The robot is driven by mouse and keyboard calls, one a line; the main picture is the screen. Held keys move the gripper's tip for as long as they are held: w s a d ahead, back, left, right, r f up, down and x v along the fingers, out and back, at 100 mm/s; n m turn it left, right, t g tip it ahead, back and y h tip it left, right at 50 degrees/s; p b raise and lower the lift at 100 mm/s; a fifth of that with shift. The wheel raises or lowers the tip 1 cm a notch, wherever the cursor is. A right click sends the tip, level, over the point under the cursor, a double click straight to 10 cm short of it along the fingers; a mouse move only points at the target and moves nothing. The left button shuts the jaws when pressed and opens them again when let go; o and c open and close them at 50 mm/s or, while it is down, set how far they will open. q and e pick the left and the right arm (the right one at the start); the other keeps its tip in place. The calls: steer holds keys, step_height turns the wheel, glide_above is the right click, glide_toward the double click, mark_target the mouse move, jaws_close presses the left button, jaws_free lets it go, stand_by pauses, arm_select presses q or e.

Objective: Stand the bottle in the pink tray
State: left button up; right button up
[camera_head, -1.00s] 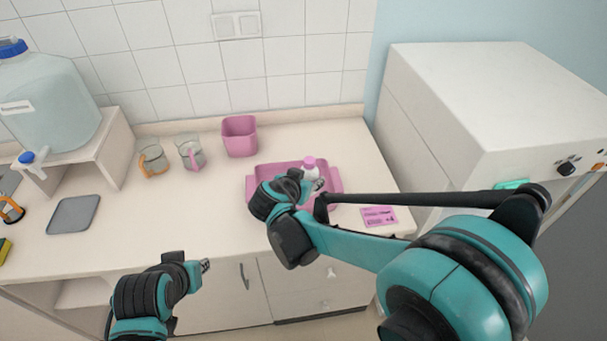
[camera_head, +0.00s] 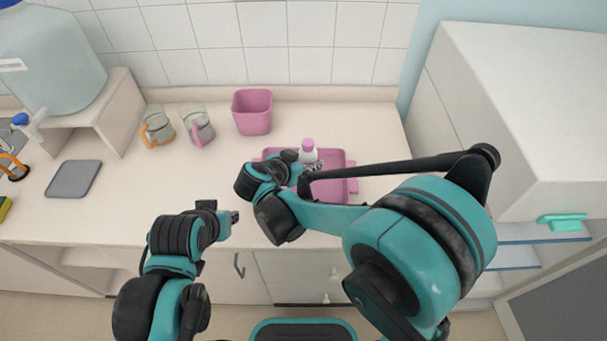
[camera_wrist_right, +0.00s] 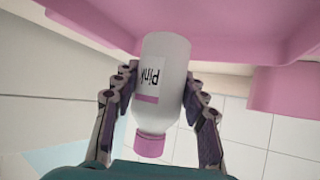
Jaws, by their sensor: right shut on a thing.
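The white bottle (camera_head: 307,155) with a pink cap is over the pink tray (camera_head: 340,190) in the head view. In the right wrist view the bottle (camera_wrist_right: 165,80) shows a label reading "Pink", with its base toward the tray (camera_wrist_right: 250,30). My right gripper (camera_wrist_right: 162,88) is shut on the bottle's sides; in the head view this gripper (camera_head: 312,167) is over the tray. The bottle looks about upright. I cannot tell whether its base touches the tray floor. My left gripper (camera_head: 230,217) is away from the tray, in front of the counter; its jaw state is unclear.
A pink bin (camera_head: 252,113) stands behind the tray. Two glass beakers, one with an orange handle (camera_head: 157,128) and one with a pink handle (camera_head: 197,126), stand left of it. A grey mat (camera_head: 73,179) lies at the left. A white cabinet (camera_head: 520,110) is at the right.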

steer(key=shift+s+a+f, duration=0.2)
steer(key=shift+a+f, duration=0.25)
steer(key=shift+a, duration=0.2)
steer(key=shift+f+b, duration=0.95)
steer(key=shift+f, duration=1)
steer(key=shift+f, duration=0.15)
steer(key=o, duration=1.3)
steer(key=shift+c, duration=0.2)
steer(key=shift+r, duration=0.2)
